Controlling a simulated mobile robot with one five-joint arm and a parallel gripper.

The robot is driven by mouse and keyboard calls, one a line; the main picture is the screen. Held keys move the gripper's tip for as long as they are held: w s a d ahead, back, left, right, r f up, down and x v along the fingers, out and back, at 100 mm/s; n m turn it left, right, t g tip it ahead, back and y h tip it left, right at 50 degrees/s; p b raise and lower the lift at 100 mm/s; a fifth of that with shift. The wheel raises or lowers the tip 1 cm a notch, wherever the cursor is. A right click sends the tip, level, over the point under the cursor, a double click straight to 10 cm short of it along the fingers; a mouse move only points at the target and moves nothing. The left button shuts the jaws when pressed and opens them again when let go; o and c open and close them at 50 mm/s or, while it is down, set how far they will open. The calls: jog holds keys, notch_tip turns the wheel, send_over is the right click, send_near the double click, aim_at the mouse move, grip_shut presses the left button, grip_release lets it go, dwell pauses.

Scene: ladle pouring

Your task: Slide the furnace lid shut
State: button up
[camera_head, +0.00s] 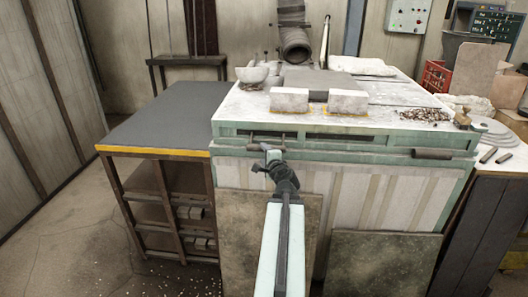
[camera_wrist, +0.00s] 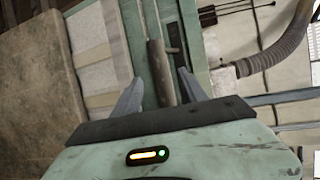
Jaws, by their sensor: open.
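The furnace is a large box with a pale top (camera_head: 235,108) and a teal front frame (camera_head: 340,145). Two brown cylindrical handles stick out along its front edge, a left handle (camera_head: 257,147) and a right handle (camera_head: 432,154). A dark slot shows in the teal frame between them. I cannot tell clearly which part is the lid. My gripper (camera_head: 273,158) is open at the left handle. In the wrist view the handle (camera_wrist: 161,72) lies between the two spread fingers of my gripper (camera_wrist: 158,92); I see no firm grip.
A dark-topped side table (camera_head: 160,115) adjoins the furnace on the left. Floor at the left is open.

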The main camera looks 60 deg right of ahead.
jog(key=w+d, duration=0.1)
jog(key=d, duration=0.1)
jog(key=w+d+f+b, duration=0.1)
jog(key=d, duration=0.1)
jog(key=w+d, duration=0.1)
jog(key=d, duration=0.1)
jog(key=shift+d+f, duration=0.1)
jog(key=shift+f, duration=0.1)
jog(key=shift+s, duration=0.1)
grip_shut()
dwell(0.5)
dwell(1.2)
